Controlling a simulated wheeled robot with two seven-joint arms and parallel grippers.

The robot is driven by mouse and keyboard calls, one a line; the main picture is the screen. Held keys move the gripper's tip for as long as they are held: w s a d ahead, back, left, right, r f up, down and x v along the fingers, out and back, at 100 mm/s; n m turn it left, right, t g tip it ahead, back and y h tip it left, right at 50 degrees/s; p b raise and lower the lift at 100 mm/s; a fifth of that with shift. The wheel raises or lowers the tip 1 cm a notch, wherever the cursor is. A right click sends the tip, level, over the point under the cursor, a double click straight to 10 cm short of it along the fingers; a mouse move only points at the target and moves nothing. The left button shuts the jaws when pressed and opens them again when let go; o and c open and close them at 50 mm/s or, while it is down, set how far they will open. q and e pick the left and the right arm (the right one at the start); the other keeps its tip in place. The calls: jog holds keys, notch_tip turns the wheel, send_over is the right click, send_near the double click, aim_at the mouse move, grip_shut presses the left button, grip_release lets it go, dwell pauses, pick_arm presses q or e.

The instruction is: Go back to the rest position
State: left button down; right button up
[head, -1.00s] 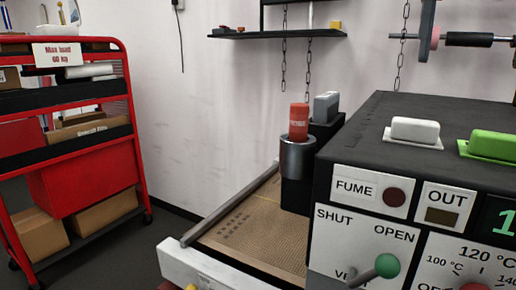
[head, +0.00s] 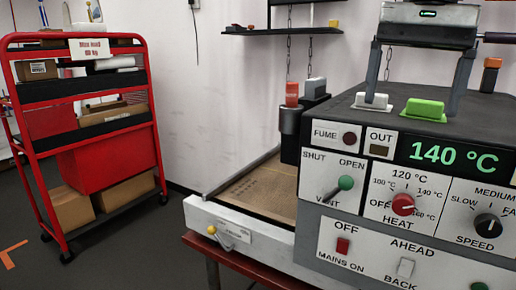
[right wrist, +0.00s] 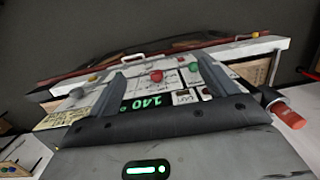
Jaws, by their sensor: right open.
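My right gripper (head: 412,103) hangs over the top of the dark machine (head: 340,112) at the right of the head view. Its two grey fingers are wide apart, with nothing between them. My left gripper is not in view.
The machine has a green-knobbed vent lever (head: 345,183) and a red heat knob (head: 402,204). A tan bed (head: 255,192) extends left of it. A red shelf cart (head: 108,165) with boxes stands at the left. Floor between cart and machine is clear.

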jog(key=a+f+g+y, duration=0.3)
jog(key=a+f, duration=0.9)
jog(key=f, duration=0.1)
jog(key=s+a+f+m+y, duration=0.3)
jog(key=a+m+y, duration=0.3)
jog(key=a+m, duration=0.15)
jog(key=s+a+f+m+y, duration=0.2)
jog(key=a+f+m+y, duration=0.2)
jog(key=a+m+y, duration=0.3)
jog(key=s+a+f+m+y, duration=0.3)
jog(key=a+m+y, duration=0.2)
jog(key=a, duration=0.3)
jog(key=w+d+f+m+t+h, duration=0.3)
jog(key=d+f+m+t+h, duration=0.3)
jog(key=m+t, duration=0.65)
jog(key=w+d+f+m+t+h, duration=0.3)
jog(key=d+f+m+t, duration=0.35)
jog(key=m, duration=1.05)
jog(key=s+d+f+m+g+h, duration=0.2)
jog(key=s+d+f+m+h, duration=0.3)
jog(key=f, duration=0.6)
jog(key=s+d+f+m+g+h, duration=0.3)
jog(key=s+d+f+m+h, duration=0.2)
jog(key=s+d+f+m, duration=0.4)
jog(key=s+d+f, duration=0.1)
jog(key=d+f, duration=0.2)
jog(key=shift+s, duration=0.3)
